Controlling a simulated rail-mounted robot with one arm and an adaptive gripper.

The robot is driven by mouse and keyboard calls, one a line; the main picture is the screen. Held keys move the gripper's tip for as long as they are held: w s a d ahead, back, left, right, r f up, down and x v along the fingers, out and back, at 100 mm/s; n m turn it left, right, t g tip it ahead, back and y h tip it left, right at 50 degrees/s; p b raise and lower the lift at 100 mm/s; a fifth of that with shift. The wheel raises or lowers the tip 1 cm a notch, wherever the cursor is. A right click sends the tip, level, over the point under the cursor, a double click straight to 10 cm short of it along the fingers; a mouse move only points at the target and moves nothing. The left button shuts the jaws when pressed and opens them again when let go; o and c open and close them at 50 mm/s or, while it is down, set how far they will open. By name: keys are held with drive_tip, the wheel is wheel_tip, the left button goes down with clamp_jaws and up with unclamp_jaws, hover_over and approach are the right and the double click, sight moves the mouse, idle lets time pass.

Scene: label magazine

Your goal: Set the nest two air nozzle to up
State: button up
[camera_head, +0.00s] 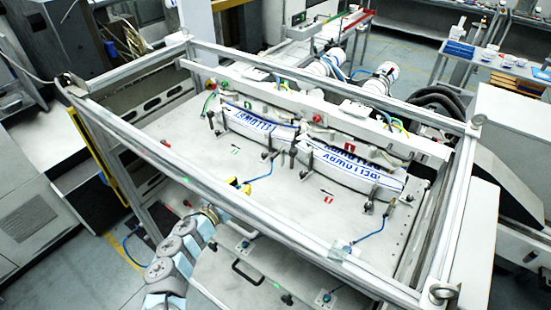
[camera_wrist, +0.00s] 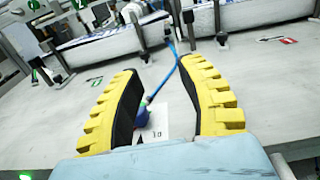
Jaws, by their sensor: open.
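The air nozzle (camera_wrist: 144,112) is a small blue part with a blue hose, beside a white label (camera_wrist: 165,128) whose marking I cannot read surely. In the wrist view it lies between the two yellow fingers of my gripper (camera_wrist: 160,68), nearer the left finger. The fingers are open and apart; whether one touches the nozzle is unclear. In the head view my gripper (camera_head: 240,186) is at the front left of the white plate, by the nozzle's blue hose (camera_head: 262,177). Green nest markings (camera_wrist: 61,77) show at the upper left of the wrist view. The nozzle's exact setting is unclear.
A second blue nozzle (camera_head: 346,250) with its hose is at the plate's front right. Two white label stacks (camera_head: 257,124) (camera_head: 350,173) stand at the back among clamps. An aluminium frame rail (camera_head: 250,214) crosses in front. The plate's middle (camera_head: 290,205) is clear.

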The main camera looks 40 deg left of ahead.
sight(274, 155)
drive_tip(key=shift+w+d+r, duration=0.15)
drive_tip(key=shift+w+d, duration=0.05)
drive_tip(key=shift+d, duration=0.4)
drive_tip(key=shift+w+a+b, duration=0.2)
drive_tip(key=shift+w+b, duration=0.55)
drive_tip(key=shift+w, duration=0.05)
drive_tip(key=shift+w+a+b, duration=0.1)
drive_tip(key=shift+w+b, duration=0.5)
drive_tip(key=shift+w, duration=1.5)
drive_tip(key=shift+w+b, duration=0.4)
drive_tip(key=shift+w+a+h+b, duration=0.1)
drive_tip(key=shift+w+h+b, duration=0.25)
drive_tip(key=shift+w, duration=1.1)
drive_tip(key=shift+w+a+b, duration=0.15)
drive_tip(key=shift+w+b, duration=0.45)
drive_tip(key=shift+w, duration=0.5)
drive_tip(key=shift+w+a+b, duration=0.15)
drive_tip(key=shift+w+b, duration=0.8)
drive_tip(key=shift+w, duration=1.05)
drive_tip(key=shift+w+a, duration=0.15)
drive_tip(key=shift+w, duration=0.55)
clamp_jaws()
